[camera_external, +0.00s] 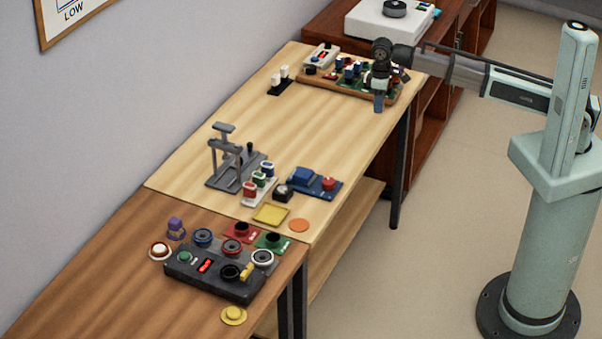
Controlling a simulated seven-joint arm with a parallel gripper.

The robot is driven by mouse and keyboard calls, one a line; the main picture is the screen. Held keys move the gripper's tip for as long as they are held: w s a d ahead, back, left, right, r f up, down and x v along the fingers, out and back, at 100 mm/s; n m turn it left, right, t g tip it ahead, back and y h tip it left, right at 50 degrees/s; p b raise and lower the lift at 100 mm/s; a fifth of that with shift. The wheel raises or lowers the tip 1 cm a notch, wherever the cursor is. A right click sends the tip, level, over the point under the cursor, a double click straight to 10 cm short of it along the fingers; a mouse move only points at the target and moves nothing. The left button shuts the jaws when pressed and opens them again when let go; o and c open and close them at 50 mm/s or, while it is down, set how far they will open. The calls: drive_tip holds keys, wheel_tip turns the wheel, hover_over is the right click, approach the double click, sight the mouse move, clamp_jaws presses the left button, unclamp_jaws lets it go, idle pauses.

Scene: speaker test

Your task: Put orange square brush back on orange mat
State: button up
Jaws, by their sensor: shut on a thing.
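My gripper (380,91) hangs over the far right edge of the light wood table, pointing down. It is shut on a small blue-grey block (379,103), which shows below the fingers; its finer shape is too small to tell. A round orange mat (299,226) lies bare at the table's near right corner, far from my gripper, beside a square yellow mat (271,214). I cannot make out an orange square brush anywhere in this view.
A wooden board (313,80) with several small parts lies under and left of my gripper. A grey stand (225,160), a blue block unit (314,183) and a dark control box (213,272) stand nearer. The light table's middle (285,125) is clear.

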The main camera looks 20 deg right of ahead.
drive_tip(key=s+a+r+n, duration=0.1)
drive_tip(key=s+a+n, duration=0.2)
drive_tip(key=s+a, duration=1.25)
drive_tip(key=s+a+r+n, duration=0.1)
drive_tip(key=s+a+n, duration=0.2)
drive_tip(key=s+a, duration=1.3)
approach(299, 224)
drive_tip(key=shift+n, duration=0.3)
drive_tip(key=shift+f, duration=3.05)
drive_tip(key=shift+f, duration=0.1)
drive_tip(key=o, duration=1)
